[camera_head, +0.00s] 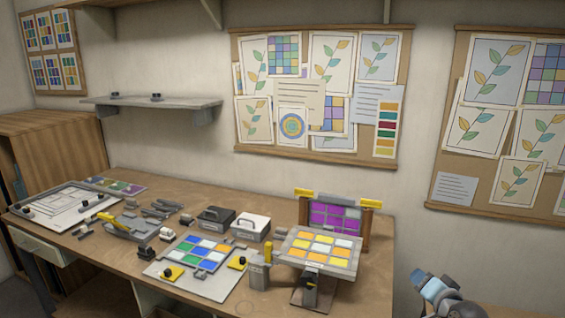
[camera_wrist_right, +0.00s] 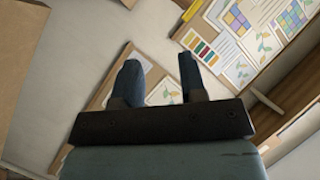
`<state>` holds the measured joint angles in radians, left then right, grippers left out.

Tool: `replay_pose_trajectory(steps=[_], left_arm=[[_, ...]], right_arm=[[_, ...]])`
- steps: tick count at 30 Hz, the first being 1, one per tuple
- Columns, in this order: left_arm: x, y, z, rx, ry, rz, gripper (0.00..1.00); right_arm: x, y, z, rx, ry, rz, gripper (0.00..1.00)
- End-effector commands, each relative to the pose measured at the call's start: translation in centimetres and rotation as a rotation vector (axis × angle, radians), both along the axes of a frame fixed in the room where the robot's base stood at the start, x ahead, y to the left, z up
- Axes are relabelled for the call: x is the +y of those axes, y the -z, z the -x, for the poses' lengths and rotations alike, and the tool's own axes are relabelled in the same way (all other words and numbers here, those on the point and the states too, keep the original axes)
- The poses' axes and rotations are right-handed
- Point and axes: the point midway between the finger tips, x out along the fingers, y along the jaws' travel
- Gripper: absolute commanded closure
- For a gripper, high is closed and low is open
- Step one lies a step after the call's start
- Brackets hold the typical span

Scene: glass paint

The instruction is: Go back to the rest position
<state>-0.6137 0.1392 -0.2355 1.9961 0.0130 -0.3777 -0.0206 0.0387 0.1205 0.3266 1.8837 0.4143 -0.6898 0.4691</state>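My right gripper (camera_head: 432,285) is at the lower right of the head view, off the right end of the workbench (camera_head: 375,270) and apart from it. The right wrist view shows its two dark blue fingers (camera_wrist_right: 160,80) spread with an empty gap between them. Behind them are the wall and pinned sheets. My left gripper is in neither view.
The bench holds a panel with yellow and white squares (camera_head: 320,250), a purple panel (camera_head: 335,215), a board with coloured tiles (camera_head: 203,253), and two boxes (camera_head: 250,226). A shelf (camera_head: 150,104) and pinboards (camera_head: 235,130) are on the wall. Free room shows right of the bench.

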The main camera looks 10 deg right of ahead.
Motion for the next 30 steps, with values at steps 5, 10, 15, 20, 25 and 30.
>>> replay_pose_trajectory(steps=[5,10,15,20,25,30], left_arm=[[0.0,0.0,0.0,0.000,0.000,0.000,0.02],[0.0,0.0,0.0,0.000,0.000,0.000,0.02],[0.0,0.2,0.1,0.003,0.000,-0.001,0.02],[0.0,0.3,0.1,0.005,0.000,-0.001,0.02],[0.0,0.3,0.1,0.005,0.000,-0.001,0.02],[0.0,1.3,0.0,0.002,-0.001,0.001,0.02]], right_arm=[[9.0,5.8,9.3,0.346,-0.247,0.267,0.62],[14.2,8.3,17.6,0.578,-0.432,0.436,0.62],[17.0,8.9,23.4,0.718,-0.555,0.525,0.62],[18.7,8.8,27.8,0.817,-0.648,0.583,0.62],[20.1,8.3,32.2,0.909,-0.738,0.630,0.62],[21.0,10.7,32.5,0.886,-0.766,0.655,0.62]])
